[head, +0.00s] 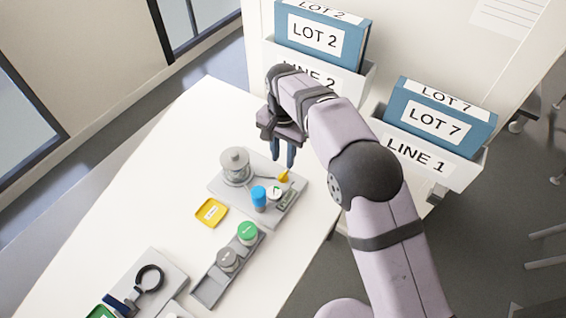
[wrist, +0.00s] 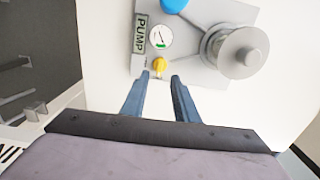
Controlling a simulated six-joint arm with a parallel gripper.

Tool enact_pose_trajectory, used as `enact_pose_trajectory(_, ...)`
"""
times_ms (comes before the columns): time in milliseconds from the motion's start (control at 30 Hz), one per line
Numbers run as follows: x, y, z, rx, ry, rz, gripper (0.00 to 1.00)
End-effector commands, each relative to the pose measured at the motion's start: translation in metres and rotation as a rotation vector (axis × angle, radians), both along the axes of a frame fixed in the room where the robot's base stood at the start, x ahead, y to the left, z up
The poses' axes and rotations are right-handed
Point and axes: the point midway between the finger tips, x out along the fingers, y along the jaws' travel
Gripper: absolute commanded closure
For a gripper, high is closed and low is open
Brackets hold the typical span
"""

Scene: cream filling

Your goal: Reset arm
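My gripper (head: 284,152) hangs fingers down above the back right part of the pump station, close to its yellow knob (head: 283,175). In the wrist view the two blue fingers (wrist: 161,82) stand apart with nothing between them, and the yellow knob (wrist: 160,66) lies just beyond their tips. I cannot tell whether the fingers touch anything.
A yellow tray (head: 211,212) and a grey holder (head: 208,290) with green-topped (head: 247,232) and grey-topped (head: 228,259) jars sit nearer on the white table (head: 130,205). A black ring tool (head: 150,279) lies front left. LINE 2 (head: 345,88) and LINE 1 (head: 440,167) bins stand behind and right.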

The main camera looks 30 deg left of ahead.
Motion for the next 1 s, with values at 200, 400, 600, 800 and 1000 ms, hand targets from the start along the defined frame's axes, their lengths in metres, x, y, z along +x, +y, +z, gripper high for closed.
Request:
enact_pose_trajectory(200,0.0,0.0,0.005,0.0,0.0,0.0,0.73)
enact_pose_trajectory(400,0.0,0.0,0.005,0.0,0.0,0.0,0.73)
enact_pose_trajectory(600,0.003,-0.005,0.007,0.0,0.0,-0.001,0.73)
enact_pose_trajectory(800,0.025,-0.046,0.02,0.0,-0.001,-0.009,0.73)
enact_pose_trajectory(1000,0.05,-0.14,0.042,0.001,-0.002,-0.016,0.73)
